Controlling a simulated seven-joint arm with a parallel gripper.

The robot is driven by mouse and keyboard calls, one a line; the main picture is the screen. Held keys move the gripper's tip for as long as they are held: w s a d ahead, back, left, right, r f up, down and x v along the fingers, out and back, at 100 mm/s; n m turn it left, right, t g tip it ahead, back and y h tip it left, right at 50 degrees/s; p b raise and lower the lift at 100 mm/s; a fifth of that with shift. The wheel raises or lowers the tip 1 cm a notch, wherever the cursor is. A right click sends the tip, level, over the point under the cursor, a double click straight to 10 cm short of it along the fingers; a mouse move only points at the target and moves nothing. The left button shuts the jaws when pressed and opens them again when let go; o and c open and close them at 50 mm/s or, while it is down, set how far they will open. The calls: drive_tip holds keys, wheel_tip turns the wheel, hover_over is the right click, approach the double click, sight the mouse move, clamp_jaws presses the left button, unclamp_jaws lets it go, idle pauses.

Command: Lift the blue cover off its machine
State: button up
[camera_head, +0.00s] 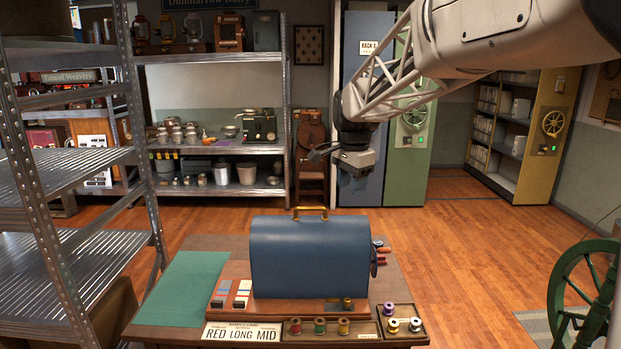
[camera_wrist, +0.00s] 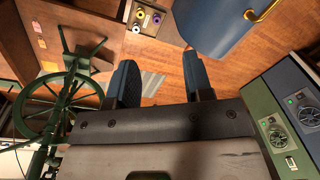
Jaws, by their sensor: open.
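The blue cover (camera_head: 308,255) is a rounded metal hood with a brass handle (camera_head: 311,210) on top. It sits on a wooden base on the table and hides most of the machine. A dark wheel (camera_head: 374,261) shows at its right side. My gripper (camera_head: 352,188) is in the air behind and to the right of the cover, above the handle's height in the picture, and apart from it. In the wrist view my gripper (camera_wrist: 158,82) is open and empty, with both fingers apart over the floor. The cover (camera_wrist: 217,28) and its handle (camera_wrist: 267,9) show at the top right there.
The table (camera_head: 215,243) holds a green mat (camera_head: 182,290), colour samples (camera_head: 231,293), thread spools (camera_head: 320,326) and a sign (camera_head: 241,332). A metal rack (camera_head: 70,180) stands close on the left. A green spinning wheel (camera_head: 585,290) stands at right. Tall cabinets (camera_head: 362,150) stand behind.

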drive_tip(key=w+a+f+m, duration=0.2)
drive_tip(key=w+a, duration=0.1)
drive_tip(key=w, duration=0.4)
drive_tip(key=w+a+f+m, duration=0.2)
drive_tip(key=w+a, duration=0.1)
drive_tip(key=w, duration=0.5)
drive_tip(key=w+a+f+m+g, duration=0.1)
drive_tip(key=w+a+f+m, duration=0.1)
drive_tip(key=w, duration=0.6)
drive_tip(key=shift+a+f+m, duration=0.3)
drive_tip(key=shift+a+f, duration=0.3)
drive_tip(key=shift+a, duration=0.4)
drive_tip(key=shift+w, duration=0.1)
drive_tip(key=shift+f, duration=0.25)
drive_tip(key=shift+f, duration=4.6)
drive_tip(key=shift+f, duration=0.15)
drive_tip(key=shift+c, duration=0.3)
clamp_jaws()
